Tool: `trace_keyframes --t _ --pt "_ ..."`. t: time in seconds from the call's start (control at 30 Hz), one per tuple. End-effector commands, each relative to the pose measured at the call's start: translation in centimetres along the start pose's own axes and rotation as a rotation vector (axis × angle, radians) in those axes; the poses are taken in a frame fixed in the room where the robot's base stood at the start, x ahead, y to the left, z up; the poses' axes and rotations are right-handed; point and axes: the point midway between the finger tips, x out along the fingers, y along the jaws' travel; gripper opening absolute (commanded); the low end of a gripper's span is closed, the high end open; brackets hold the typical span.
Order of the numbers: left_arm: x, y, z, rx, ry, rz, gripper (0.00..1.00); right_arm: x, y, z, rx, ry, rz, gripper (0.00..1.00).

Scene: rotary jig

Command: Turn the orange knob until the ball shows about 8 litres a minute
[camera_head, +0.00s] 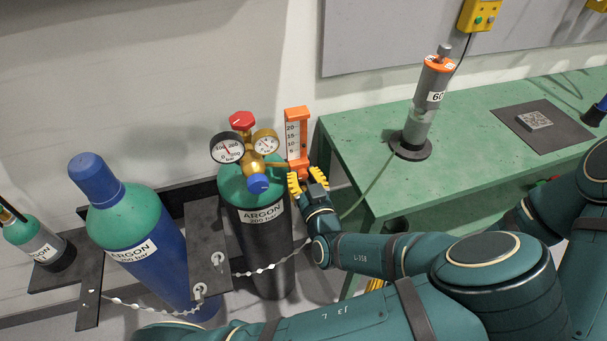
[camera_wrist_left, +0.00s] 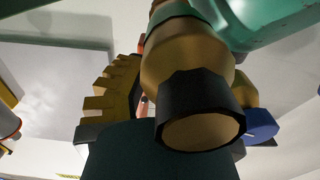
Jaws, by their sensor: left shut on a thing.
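The flow meter (camera_head: 293,138) is an upright scale tube with orange ends, marked 5 to 20, on the right side of the regulator on the argon bottle. I cannot make out the ball at this size. My left gripper (camera_head: 307,181) has its yellow ribbed fingers closed at the lower orange end of the meter. It is shut on the orange knob, which the fingers mostly hide. In the left wrist view a yellow finger (camera_wrist_left: 110,98) stands beside a brass fitting with a black rim (camera_wrist_left: 205,115); a little orange shows behind. My right gripper is out of the picture.
Two gauges, a red knob (camera_head: 241,120) and a blue knob (camera_head: 258,184) crowd the regulator close to the gripper. A blue bottle (camera_head: 150,250) and a small bottle stand left, with chains in front. A green bench (camera_head: 350,150) is at the right.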

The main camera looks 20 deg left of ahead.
Motion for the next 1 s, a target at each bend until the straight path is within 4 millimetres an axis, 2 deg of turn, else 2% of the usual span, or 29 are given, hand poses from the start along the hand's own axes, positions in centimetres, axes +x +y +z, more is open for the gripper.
trace_keyframes --t 0.13,0.43,0.47,0.5,0.53,0.87,1.0 --pt "0.1 0.0 -0.3 0.077 0.005 -0.001 0.0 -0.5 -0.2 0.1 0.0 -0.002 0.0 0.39" --pt "0.1 0.0 -0.3 0.086 0.008 -0.001 0.0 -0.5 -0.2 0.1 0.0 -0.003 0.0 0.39" --pt "0.1 0.1 -0.3 0.086 0.008 -0.001 0.35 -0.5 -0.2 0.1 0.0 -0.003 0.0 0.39" --pt "0.1 0.0 -0.3 0.086 0.008 -0.001 0.49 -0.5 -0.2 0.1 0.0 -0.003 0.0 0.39" --pt "0.1 0.0 -0.3 0.086 0.008 -0.001 0.59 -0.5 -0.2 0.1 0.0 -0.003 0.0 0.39" --pt "-0.1 0.1 -0.1 0.087 0.004 0.001 0.59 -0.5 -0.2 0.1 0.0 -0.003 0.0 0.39" --pt "-1.2 0.2 -0.1 0.086 0.003 0.003 0.59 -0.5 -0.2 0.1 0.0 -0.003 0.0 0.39"
